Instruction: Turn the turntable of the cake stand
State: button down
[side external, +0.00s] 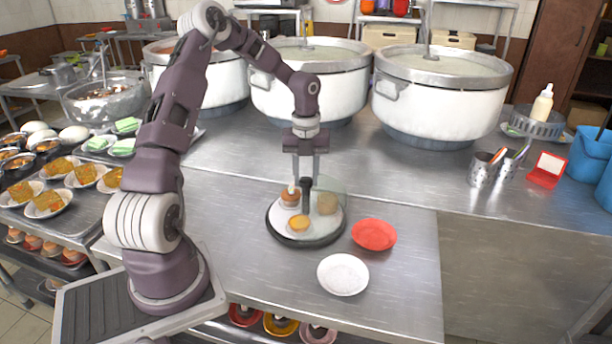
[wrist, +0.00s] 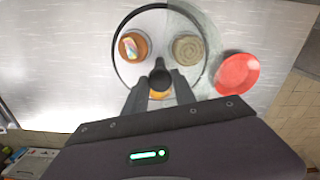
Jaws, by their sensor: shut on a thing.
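The cake stand has a round pale turntable (side external: 315,228) with a dark rim, standing on the metal counter. A dark upright post with a round knob (wrist: 160,76) rises from its middle. My gripper (side external: 305,180) points down over the stand and is shut on this knob; the wrist view shows a finger on either side of it. An orange-brown cake with a topping (side external: 290,198), a beige cake (side external: 326,204) and a yellow cake (side external: 299,223) sit on the turntable. A clear cover (side external: 335,186) stands over the beige cake's side. In the wrist view my fingers partly hide the yellow cake.
A red plate (side external: 374,235) lies close to the right of the stand, and a white plate (side external: 343,275) in front right. Large white stockpots (side external: 310,92) line the back. Metal cups (side external: 482,170) and a small red box (side external: 546,170) stand far right. Dishes of food fill the left counter.

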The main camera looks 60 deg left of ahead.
dwell(0.4)
jog(key=c, duration=1)
grip_release()
notch_tip(320, 180, up, 7)
jog(key=shift+r, duration=0.1)
